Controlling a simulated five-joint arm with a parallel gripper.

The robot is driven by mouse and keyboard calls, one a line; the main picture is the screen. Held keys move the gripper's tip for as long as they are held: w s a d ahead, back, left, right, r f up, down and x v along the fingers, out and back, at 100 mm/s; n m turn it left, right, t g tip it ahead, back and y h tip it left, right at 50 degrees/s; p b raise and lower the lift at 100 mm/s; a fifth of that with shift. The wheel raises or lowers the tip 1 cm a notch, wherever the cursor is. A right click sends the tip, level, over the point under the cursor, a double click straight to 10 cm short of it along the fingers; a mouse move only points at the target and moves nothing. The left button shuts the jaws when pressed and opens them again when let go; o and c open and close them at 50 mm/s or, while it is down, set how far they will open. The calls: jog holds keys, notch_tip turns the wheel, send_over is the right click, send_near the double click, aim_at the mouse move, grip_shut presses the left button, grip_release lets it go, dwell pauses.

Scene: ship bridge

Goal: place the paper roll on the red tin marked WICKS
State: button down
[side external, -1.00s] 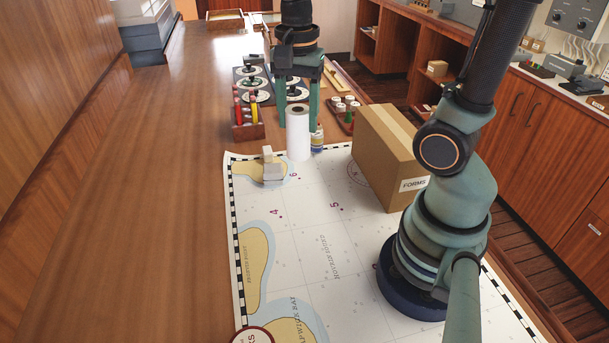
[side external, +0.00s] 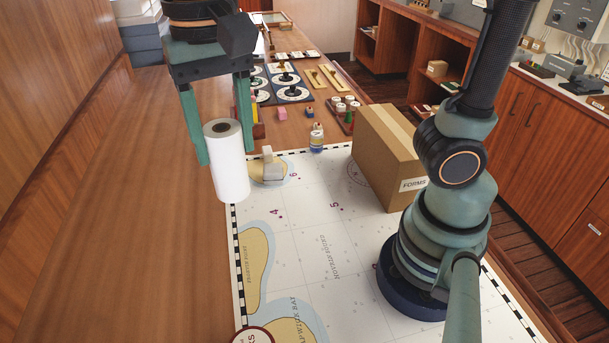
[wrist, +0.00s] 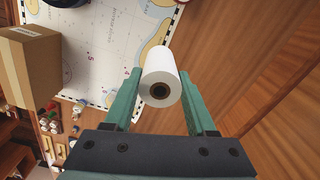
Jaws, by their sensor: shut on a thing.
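The white paper roll (side external: 228,170) is upright between the fingers of my gripper (side external: 226,155), which is shut on it. It hangs in the air near the chart's left edge, at the far end. In the wrist view the roll (wrist: 160,70) shows its dark core between the green fingers of my gripper (wrist: 160,78). The red tin (side external: 254,336) is at the bottom edge of the side view, mostly cut off; only part of its pale, red-rimmed top with the letters "KS" shows. I cannot make it out in the wrist view.
A cardboard box marked FORMS (side external: 388,155) stands on the chart (side external: 315,220) at the right. A small pale block-shaped object (side external: 271,165) and a small jar (side external: 317,138) are near the chart's far edge. The wooden table (side external: 150,220) is clear at left.

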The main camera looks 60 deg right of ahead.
jog(key=s+a+r+n, duration=0.2)
jog(key=s+a+n, duration=0.4)
jog(key=s+a, duration=0.4)
jog(key=f, duration=1.3)
jog(key=w+f, duration=0.1)
jog(key=f, duration=0.6)
jog(key=shift+w+a, duration=0.1)
jog(key=shift+a, duration=0.3)
jog(key=shift+f, duration=0.2)
jog(key=shift+c, duration=1.1)
grip_release()
jog(key=shift+r, duration=0.1)
